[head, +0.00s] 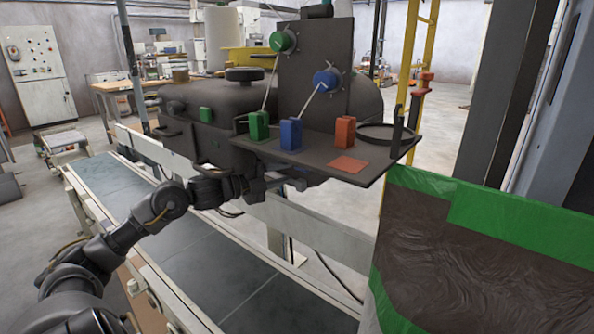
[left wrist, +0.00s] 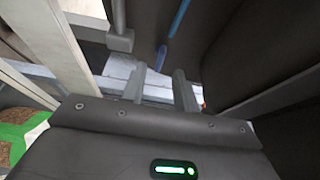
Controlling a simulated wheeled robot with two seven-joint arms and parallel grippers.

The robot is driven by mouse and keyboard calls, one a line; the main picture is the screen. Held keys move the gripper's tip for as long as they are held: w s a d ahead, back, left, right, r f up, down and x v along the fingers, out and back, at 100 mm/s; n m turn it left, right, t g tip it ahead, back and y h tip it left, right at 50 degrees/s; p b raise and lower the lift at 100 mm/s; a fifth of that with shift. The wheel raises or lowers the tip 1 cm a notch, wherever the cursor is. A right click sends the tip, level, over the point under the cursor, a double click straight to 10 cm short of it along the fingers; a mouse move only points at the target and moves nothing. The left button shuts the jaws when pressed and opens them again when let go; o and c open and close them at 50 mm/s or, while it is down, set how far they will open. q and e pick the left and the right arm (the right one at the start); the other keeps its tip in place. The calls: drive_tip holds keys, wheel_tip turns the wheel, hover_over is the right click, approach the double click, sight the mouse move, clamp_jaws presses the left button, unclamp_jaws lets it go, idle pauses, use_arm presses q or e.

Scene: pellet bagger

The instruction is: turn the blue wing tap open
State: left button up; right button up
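A round blue knob (head: 327,80) with a pale rod sits on the dark upright panel; it looks like the blue wing tap, but its wing shape is not clear. A blue block (head: 291,134) stands below it on the dark shelf (head: 345,171). My left gripper (head: 284,184) is under the shelf's front edge, well below the blue knob and apart from it. In the left wrist view its two fingers (left wrist: 160,84) are spread with nothing between them. A slim blue part (left wrist: 161,56) shows beyond the fingertips; I cannot tell what it belongs to. My right gripper is out of view.
A green knob (head: 283,41) is up and left of the blue one. A green block (head: 258,126), an orange block (head: 345,132) and a black ring (head: 388,132) are on the shelf. A conveyor (head: 205,262) runs below. A green-and-brown bag (head: 480,258) fills the lower right.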

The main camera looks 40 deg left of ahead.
sight(299, 170)
use_arm(q)
drive_tip(key=x, duration=0.3)
drive_tip(key=shift+r, duration=0.1)
drive_tip(key=shift+p+x, duration=0.3)
drive_tip(key=shift+x, duration=0.45)
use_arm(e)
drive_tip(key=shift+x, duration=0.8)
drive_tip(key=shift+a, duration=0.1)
use_arm(q)
drive_tip(key=shift+d, duration=0.1)
clamp_jaws()
